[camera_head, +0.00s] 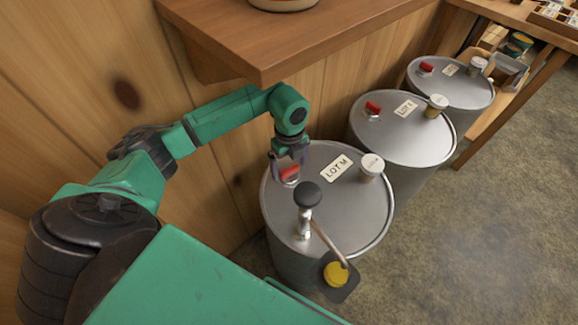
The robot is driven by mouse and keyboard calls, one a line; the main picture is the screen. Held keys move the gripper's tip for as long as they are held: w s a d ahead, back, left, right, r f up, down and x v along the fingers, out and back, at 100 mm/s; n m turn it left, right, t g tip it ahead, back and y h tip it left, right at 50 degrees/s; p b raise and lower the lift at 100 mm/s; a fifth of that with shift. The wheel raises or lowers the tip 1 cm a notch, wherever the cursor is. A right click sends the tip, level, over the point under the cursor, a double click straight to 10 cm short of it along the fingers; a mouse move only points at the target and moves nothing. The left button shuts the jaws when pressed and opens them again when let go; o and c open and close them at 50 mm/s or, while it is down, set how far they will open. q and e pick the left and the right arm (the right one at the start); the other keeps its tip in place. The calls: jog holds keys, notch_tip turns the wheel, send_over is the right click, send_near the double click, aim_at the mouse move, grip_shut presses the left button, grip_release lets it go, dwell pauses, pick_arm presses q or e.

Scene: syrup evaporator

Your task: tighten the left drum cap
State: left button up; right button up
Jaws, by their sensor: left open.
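The left drum (345,215) is the nearest of three grey metal drums and bears a "LOT M" label (337,168). Its lid carries a red bar-shaped cap (290,173) at the back left and a white round cap (371,165) at the right. My left gripper (290,170) points down at the red cap, with its open fingers on either side of it. I cannot tell whether they touch it. The gripper partly hides the cap. My right gripper is out of view.
A black-knobbed fitting (307,196) stands on the near lid, with a dark plate and yellow disc (336,274) at the front rim. The middle drum (405,140) and far drum (450,85) stand beyond. A wooden shelf (290,35) overhangs behind. Open floor lies right.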

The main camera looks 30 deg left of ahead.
pick_arm(q)
jog(key=shift+f, duration=0.4)
jog(key=shift+d+f, duration=0.1)
jog(key=shift+f, duration=0.05)
jog(key=c, duration=1.3)
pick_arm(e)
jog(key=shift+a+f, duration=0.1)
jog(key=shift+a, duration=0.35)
